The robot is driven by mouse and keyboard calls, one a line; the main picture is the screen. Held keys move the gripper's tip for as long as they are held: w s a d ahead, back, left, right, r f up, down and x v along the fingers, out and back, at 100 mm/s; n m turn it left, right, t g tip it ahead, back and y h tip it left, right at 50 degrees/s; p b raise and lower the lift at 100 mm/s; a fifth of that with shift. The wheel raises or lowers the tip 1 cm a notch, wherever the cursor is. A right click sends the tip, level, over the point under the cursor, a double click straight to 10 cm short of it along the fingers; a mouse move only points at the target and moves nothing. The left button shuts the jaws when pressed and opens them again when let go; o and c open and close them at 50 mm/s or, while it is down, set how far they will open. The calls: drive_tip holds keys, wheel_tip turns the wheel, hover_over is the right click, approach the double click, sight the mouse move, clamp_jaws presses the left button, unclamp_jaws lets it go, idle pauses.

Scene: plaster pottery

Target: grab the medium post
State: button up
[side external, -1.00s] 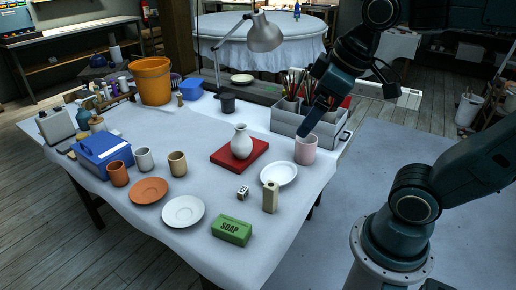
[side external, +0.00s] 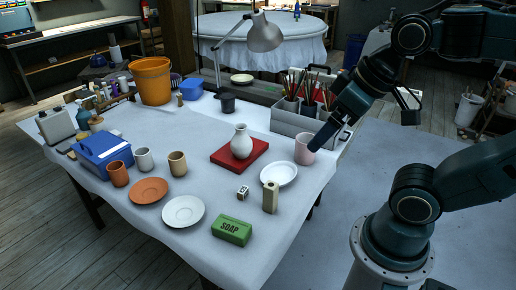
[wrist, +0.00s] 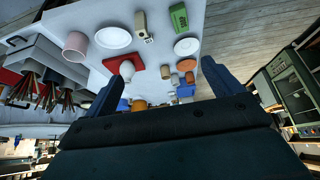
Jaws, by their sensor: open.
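A beige upright post (side external: 270,198) stands on the white-covered table near its front right edge. It also shows at the top of the wrist view (wrist: 140,23). A small pale block with dark holes (side external: 242,193) sits just left of it; which of the two is the medium post is not marked. My gripper (side external: 331,142) is open and empty, in the air at the table's right side, overlapping the pink cup in the side view. In the wrist view, my gripper's two fingers (wrist: 161,70) are wide apart, with nothing held.
A pink cup (side external: 304,149), white plate (side external: 279,174), green soap box (side external: 232,228) and a white vase (side external: 241,142) on a red block (side external: 222,157) surround the posts. A grey caddy of brushes (side external: 290,124) stands behind.

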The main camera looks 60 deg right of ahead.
idle(0.4)
drive_tip(key=c, duration=0.7)
drive_tip(key=shift+w, duration=0.1)
drive_tip(key=w+d+f+n+g, duration=0.2)
drive_tip(key=w+f+n, duration=0.3)
drive_tip(key=n, duration=0.1)
drive_tip(key=w+d+f+n+g, duration=0.1)
drive_tip(key=w+d+f+n, duration=0.1)
drive_tip(key=w+f+n, duration=0.3)
drive_tip(key=w+d+f+n+g, duration=0.2)
drive_tip(key=w+f+n, duration=0.3)
drive_tip(key=f+n, duration=0.2)
drive_tip(key=shift+w+d+f+g, duration=0.2)
drive_tip(key=shift+w+d+g, duration=0.05)
drive_tip(key=shift+w+g, duration=0.1)
drive_tip(key=shift+f, duration=0.1)
